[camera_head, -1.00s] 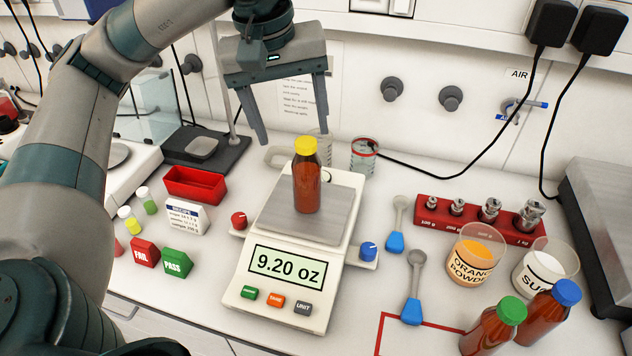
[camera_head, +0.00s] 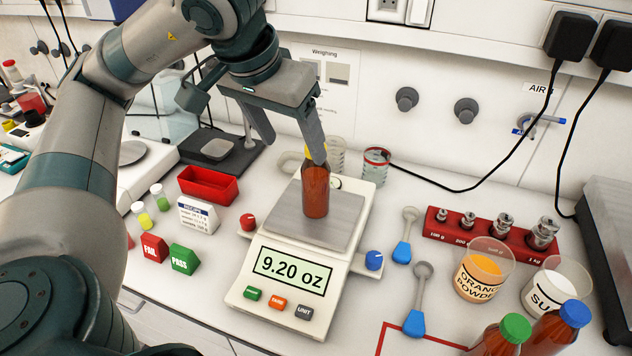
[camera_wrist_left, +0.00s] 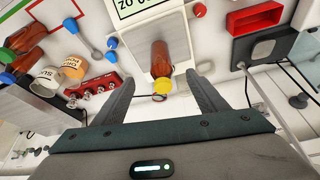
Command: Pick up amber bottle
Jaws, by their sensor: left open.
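The amber bottle (camera_head: 315,189) with a yellow cap stands upright on the metal plate of the white scale (camera_head: 287,262), whose display reads 9.20 oz. My left gripper (camera_head: 294,152) is open above and behind the bottle. In the head view one finger overlaps the cap and hides most of it. In the left wrist view the bottle (camera_wrist_left: 161,64) shows beyond the open fingers (camera_wrist_left: 160,92), roughly in line with the gap between them, and nothing is held. My right gripper does not show.
A red tray (camera_head: 208,186) and PASS and FAIL blocks (camera_head: 170,253) lie left of the scale. To the right are blue-handled scoops (camera_head: 416,300), a red weight rack (camera_head: 490,232), an orange powder cup (camera_head: 483,270), a sugar cup (camera_head: 556,290) and bottles with green and blue caps (camera_head: 505,335).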

